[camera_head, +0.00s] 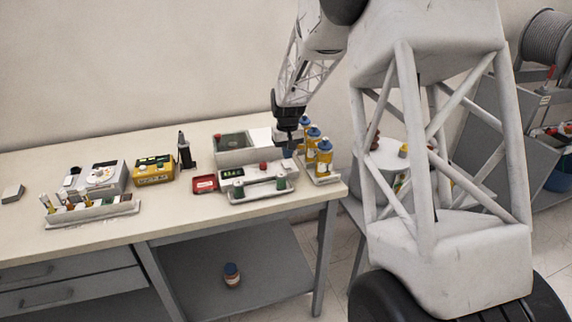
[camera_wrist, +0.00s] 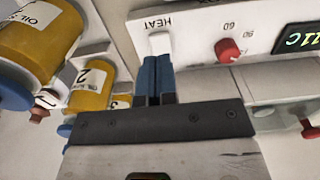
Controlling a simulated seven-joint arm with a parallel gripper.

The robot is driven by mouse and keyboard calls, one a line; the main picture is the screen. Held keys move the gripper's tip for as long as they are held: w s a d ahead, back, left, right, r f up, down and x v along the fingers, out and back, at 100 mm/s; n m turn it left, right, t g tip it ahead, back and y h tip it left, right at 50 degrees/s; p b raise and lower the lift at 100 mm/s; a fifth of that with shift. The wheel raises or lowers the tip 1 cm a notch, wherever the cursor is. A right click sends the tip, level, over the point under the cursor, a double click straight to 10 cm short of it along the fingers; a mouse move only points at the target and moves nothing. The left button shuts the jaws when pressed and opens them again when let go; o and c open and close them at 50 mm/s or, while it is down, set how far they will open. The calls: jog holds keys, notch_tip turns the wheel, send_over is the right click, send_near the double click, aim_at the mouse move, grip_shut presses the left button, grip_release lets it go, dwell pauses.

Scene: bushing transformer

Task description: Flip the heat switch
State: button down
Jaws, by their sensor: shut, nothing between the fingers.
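The heat switch (camera_wrist: 160,43) is a small white rocker below the word HEAT, which reads upside down in the wrist view. It sits on the white panel (camera_wrist: 190,48) of a heater unit. My gripper (camera_wrist: 158,60) has its two blue fingers side by side, shut and empty, with the tips right at the switch's near edge. I cannot tell whether they touch it. In the head view my gripper (camera_head: 288,152) is over the right end of the unit (camera_head: 258,190), and the switch is too small to make out there.
A red dial (camera_wrist: 227,50) and a green-lit display (camera_wrist: 298,38) are on the same panel. Yellow oil bottles (camera_head: 325,155) with blue caps stand close on the right. A yellow meter (camera_head: 153,170), a black tool (camera_head: 185,152) and a tube rack (camera_head: 90,212) are farther left on the bench.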

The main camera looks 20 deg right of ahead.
aim_at(287, 167)
jog(key=shift+r, duration=1.7)
jog(key=shift+s+a+r, duration=0.15)
jog(key=shift+s+r, duration=0.25)
jog(key=shift+s, duration=0.05)
jog(key=s+a+r, duration=0.2)
jog(key=s+r, duration=0.2)
jog(key=s, duration=0.3)
jog(key=s+a+r+t, duration=0.1)
jog(key=s+a+r, duration=0.15)
jog(key=s, duration=0.55)
jog(key=s+a+r, duration=0.1)
jog(key=s+r, duration=0.4)
jog(key=s, duration=0.2)
jog(key=s+a+f, duration=0.1)
jog(key=s, duration=1.1)
jog(key=s+a+t, duration=0.1)
jog(key=s+a, duration=0.1)
jog(key=s, duration=1)
jog(key=shift+a+f+t, duration=0.25)
jog(key=shift+f+t, duration=0.05)
jog(key=shift+f, duration=0.05)
